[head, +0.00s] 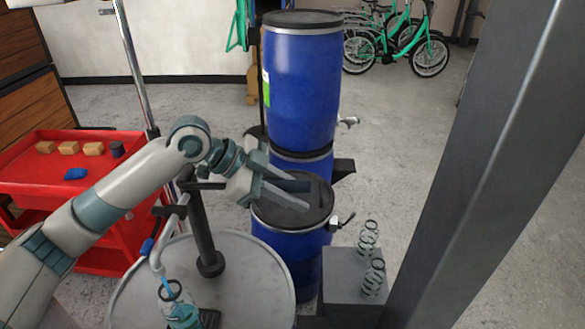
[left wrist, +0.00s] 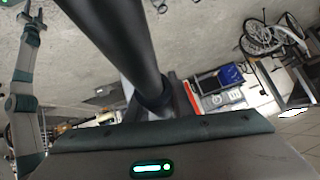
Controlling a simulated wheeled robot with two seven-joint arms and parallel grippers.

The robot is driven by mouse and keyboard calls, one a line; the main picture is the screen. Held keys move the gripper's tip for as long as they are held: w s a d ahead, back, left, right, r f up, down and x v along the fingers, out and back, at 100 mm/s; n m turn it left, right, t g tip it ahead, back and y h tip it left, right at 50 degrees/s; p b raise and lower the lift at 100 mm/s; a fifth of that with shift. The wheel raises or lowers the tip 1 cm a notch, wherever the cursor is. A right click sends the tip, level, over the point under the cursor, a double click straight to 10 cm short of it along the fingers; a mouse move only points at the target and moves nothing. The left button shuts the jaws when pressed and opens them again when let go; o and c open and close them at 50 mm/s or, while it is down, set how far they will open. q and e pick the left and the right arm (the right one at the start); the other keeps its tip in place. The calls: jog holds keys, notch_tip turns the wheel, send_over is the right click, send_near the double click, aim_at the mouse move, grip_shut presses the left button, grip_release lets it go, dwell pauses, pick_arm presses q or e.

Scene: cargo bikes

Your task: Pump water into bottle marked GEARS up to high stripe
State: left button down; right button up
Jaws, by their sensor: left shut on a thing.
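The hand pump has a black post (head: 203,235) on a round grey drum top (head: 250,275) and a grey spout (head: 157,252). My left gripper (head: 299,192) is shut on the black pump handle (head: 205,185); the handle also shows in the left wrist view (left wrist: 128,45). A teal bottle (head: 184,316) with a dark ring at its top stands under the spout, partly cut off by the bottom edge. A blue streak (head: 165,284) lies between spout and bottle. The mark, stripes and water level cannot be read. My right gripper (left wrist: 32,18) shows small in the left wrist view.
Blue barrels (head: 302,85) stand behind the pump, with a lower one (head: 285,240) under my gripper. A red cart (head: 40,185) is at left, a grey box (head: 350,290) with coiled springs at right, and a grey post (head: 475,150) beyond it. Green bikes stand far back.

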pick_arm(q)
jog(key=shift+a+f+y+p, duration=0.15)
jog(key=shift+f+y, duration=0.2)
jog(key=shift+f, duration=0.5)
jog(key=shift+a+f+y+p, duration=0.15)
jog(key=shift+f+y, duration=0.2)
jog(key=shift+f, duration=0.5)
jog(key=shift+s+d, duration=0.1)
jog(key=c, duration=1.5)
grip_release()
jog(key=shift+f, duration=0.1)
jog(key=shift+c, duration=0.2)
jog(key=shift+r, duration=0.2)
jog(key=b+v, duration=0.4)
jog(key=v, duration=1.3)
jog(key=shift+b, duration=0.4)
jog(key=shift+r, duration=0.1)
